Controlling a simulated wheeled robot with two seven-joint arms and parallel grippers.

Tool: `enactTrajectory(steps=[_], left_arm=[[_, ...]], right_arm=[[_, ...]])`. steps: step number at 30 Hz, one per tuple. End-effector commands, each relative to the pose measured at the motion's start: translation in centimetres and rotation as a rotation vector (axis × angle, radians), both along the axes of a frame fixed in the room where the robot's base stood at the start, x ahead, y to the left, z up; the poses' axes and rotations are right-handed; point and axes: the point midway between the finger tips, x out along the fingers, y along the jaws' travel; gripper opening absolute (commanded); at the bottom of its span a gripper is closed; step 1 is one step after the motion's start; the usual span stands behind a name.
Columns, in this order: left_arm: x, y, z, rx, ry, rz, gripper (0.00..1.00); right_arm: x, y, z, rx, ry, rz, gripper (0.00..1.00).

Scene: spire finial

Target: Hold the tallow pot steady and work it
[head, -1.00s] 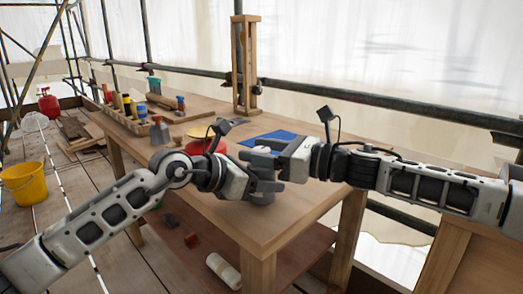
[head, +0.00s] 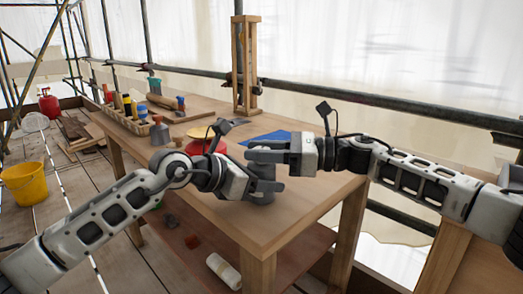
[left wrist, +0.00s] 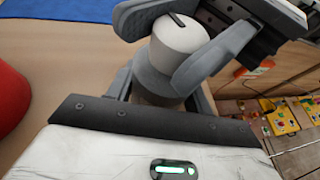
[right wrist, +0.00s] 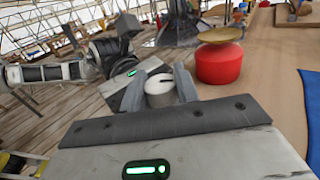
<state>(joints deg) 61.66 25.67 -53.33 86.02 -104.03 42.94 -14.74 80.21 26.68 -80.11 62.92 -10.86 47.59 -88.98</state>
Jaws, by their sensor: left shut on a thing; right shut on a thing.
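The tallow pot (head: 262,172) is a small grey cylinder near the front edge of the workbench. My left gripper (head: 258,187) is shut around its lower body. My right gripper (head: 266,163) is shut on its upper part, just above the left one. In the left wrist view the pot's pale, rounded top (left wrist: 178,42) has a dark slot and sits between the right fingers. The right wrist view also shows the pale top (right wrist: 159,85) between the fingers. Most of the pot's body is hidden by fingers.
A red container (right wrist: 219,66) with a yellow dish (right wrist: 220,35) on it stands close by. A blue cloth (head: 268,138) lies behind the grippers. A wooden frame (head: 246,100) stands at the back. Bottles in a tray (head: 125,115) are at the far left. The front bench top is clear.

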Motion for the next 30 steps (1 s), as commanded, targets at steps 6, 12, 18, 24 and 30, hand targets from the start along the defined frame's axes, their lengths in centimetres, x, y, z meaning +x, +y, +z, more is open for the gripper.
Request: enactTrajectory(steps=[6, 12, 18, 24, 30], left_arm=[[-0.12, -0.1, -0.18, 0.005, 0.002, -0.005, 0.25], [-0.17, -0.13, -0.24, 0.007, 0.002, -0.006, 0.25], [-0.19, -0.15, -0.27, 0.007, 0.001, -0.007, 0.25], [-0.18, -0.13, -0.27, 0.007, 0.001, -0.007, 0.25], [-0.16, -0.12, -0.27, 0.008, 0.001, -0.006, 0.25]], right_arm=[[0.23, 0.04, 0.24, 0.002, -0.005, 0.124, 0.08], [0.2, 0.01, 0.25, 0.001, -0.006, 0.204, 0.08], [0.09, -0.09, 0.14, 0.001, -0.002, 0.241, 0.08], [0.0, -0.09, 0.09, 0.0, 0.0, 0.251, 0.08], [0.0, -0.09, 0.08, 0.0, 0.0, 0.25, 0.08]])
